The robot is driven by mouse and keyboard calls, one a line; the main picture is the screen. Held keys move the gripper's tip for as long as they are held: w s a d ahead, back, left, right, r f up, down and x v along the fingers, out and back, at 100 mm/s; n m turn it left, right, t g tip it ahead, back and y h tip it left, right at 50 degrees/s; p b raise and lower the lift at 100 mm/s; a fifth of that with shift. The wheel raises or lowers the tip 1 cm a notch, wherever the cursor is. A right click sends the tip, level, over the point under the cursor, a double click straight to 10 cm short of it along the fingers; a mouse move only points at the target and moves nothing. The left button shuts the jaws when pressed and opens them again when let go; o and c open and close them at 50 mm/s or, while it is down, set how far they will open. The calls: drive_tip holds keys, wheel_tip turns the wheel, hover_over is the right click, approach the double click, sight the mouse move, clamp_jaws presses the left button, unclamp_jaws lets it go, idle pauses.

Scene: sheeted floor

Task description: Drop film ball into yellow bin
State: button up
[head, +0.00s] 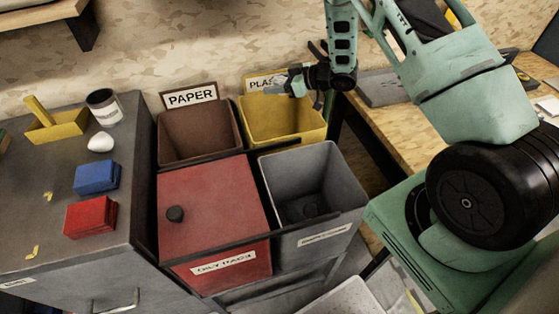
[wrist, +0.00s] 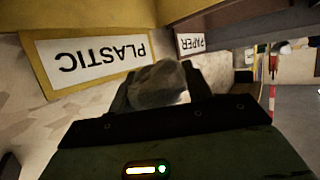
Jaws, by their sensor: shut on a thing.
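The yellow bin (head: 283,132) stands at the back right of the bin group, below a PLASTIC sign (head: 262,84). My gripper (head: 292,84) is above the bin's back part, in front of the sign, and hides part of its lettering. In the wrist view the crumpled, greyish, translucent film ball (wrist: 158,85) sits between the dark fingers. My gripper is shut on it. The sign also shows upside down in the wrist view (wrist: 90,60). In the head view I cannot clearly tell the ball from the fingers.
A brown PAPER bin (head: 196,135), a red lidded bin (head: 215,200) and a grey open bin (head: 312,185) stand around the yellow one. A grey cabinet (head: 130,170) with small items is at left. A wooden workbench (head: 400,135) is at right.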

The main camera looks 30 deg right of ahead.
drive_tip(key=o, duration=1)
drive_tip(key=shift+r, duration=0.1)
wheel_tip(320, 180, up, 10)
drive_tip(key=shift+f+b, duration=0.1)
drive_tip(key=shift+b, duration=0.25)
